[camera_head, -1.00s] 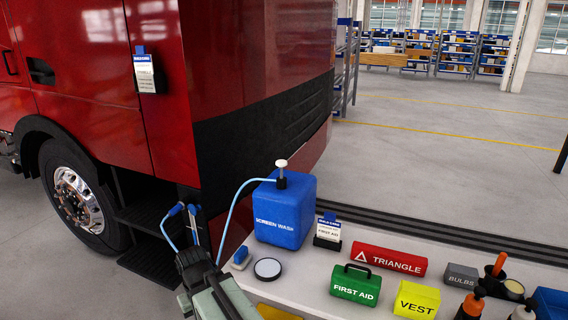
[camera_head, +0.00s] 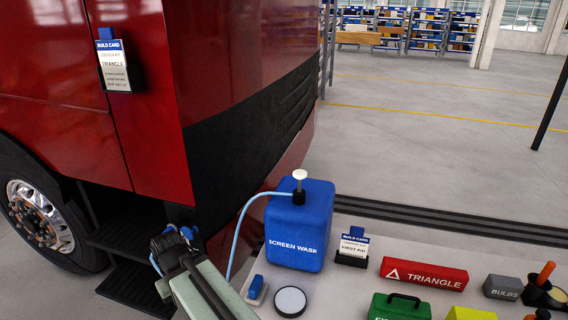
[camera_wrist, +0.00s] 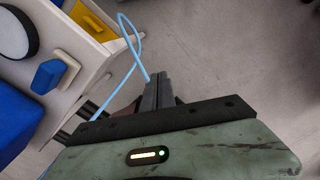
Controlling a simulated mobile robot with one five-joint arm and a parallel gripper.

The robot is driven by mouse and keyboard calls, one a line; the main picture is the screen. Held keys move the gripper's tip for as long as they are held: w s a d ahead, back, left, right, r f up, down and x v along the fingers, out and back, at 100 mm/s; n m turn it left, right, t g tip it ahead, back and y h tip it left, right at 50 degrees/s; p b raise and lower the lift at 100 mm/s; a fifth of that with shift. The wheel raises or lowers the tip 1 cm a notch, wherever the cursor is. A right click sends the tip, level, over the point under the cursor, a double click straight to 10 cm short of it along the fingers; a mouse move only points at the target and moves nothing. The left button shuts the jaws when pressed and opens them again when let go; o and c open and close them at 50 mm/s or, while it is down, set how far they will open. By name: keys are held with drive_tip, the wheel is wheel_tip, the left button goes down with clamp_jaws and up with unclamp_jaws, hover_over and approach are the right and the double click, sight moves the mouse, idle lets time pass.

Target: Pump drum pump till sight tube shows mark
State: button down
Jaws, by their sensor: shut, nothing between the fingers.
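The blue drum (camera_head: 297,222) marked SCREEN WASH stands upright at the near end of the bench. Its pump has a white knob (camera_head: 299,174) raised on a stem above a black collar. A light blue hose (camera_head: 241,222) runs from the pump down to the left, behind my arm. It also loops past my fingers in the wrist view (camera_wrist: 125,22). My gripper (camera_head: 166,243) is left of the drum, well apart from the knob. In the wrist view my gripper (camera_wrist: 158,78) is shut and empty, with the hose close by. I cannot make out a sight tube or its mark.
The bench holds a round black-rimmed disc (camera_head: 290,301), a small blue block (camera_head: 256,287), a card stand (camera_head: 353,246), a red TRIANGLE box (camera_head: 424,275) and a green FIRST AID case (camera_head: 400,307). The red truck (camera_head: 145,130) and its black steps (camera_head: 140,287) are at left.

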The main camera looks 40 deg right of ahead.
drive_tip(key=shift+w+a+r, duration=0.1)
drive_tip(key=shift+w, duration=0.2)
drive_tip(key=shift+w, duration=0.1)
drive_tip(key=w+d+r+m+t+y+p, duration=0.1)
drive_tip(key=w+d+r+m+y+p, duration=0.2)
drive_tip(key=d+r+m+p, duration=1.5)
drive_tip(key=s+d+r+m+t+p, duration=0.1)
drive_tip(key=s+d+r+m+p, duration=0.2)
drive_tip(key=d+r, duration=0.3)
drive_tip(key=s+d+r+m+t+p, duration=0.2)
drive_tip(key=s+d+r+m+p, duration=0.1)
drive_tip(key=d, duration=1.1)
drive_tip(key=s+d+r+m+t+y+p, duration=0.1)
drive_tip(key=d+r+m+p, duration=0.4)
drive_tip(key=d, duration=0.5)
wheel_tip(320, 180, up, 4)
drive_tip(key=shift+s+d+f+t+p, duration=0.1)
drive_tip(key=shift+s+d+t+p, duration=0.4)
drive_tip(key=shift+s+p, duration=0.6)
drive_tip(key=shift+s+a, duration=0.15)
